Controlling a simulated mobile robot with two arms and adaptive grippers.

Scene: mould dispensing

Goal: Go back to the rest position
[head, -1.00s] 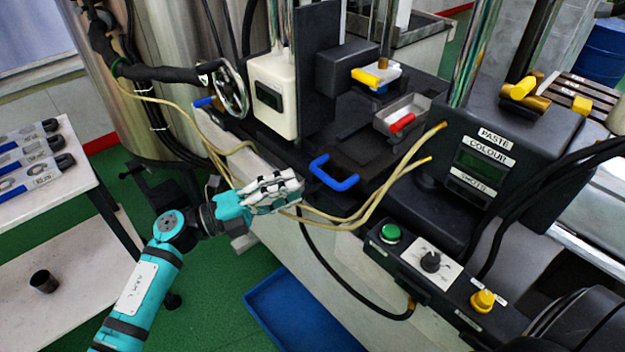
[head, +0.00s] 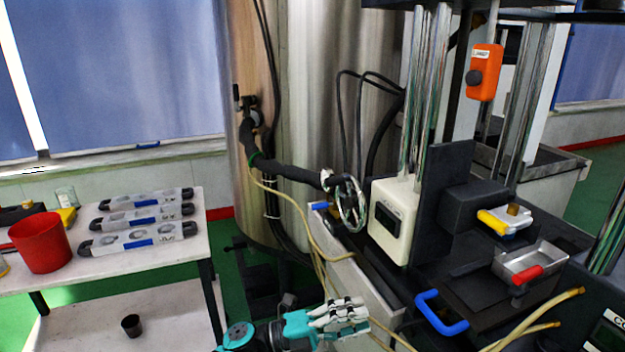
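My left gripper (head: 362,312), teal with pale fingers, shows at the bottom centre of the head view, in front of the machine's pale side wall. Its fingers lie close together in the picture, and I cannot tell whether they are open or shut. I see nothing held in it. Only the wrist end of my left arm shows, at the bottom edge. My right gripper is not in view.
The machine's blue handle (head: 441,312) and tan hoses (head: 318,250) are close to the gripper's right and above it. A handwheel (head: 351,204) sits behind. At left, a white table (head: 150,255) holds a red cup (head: 40,243) and grey moulds (head: 138,238).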

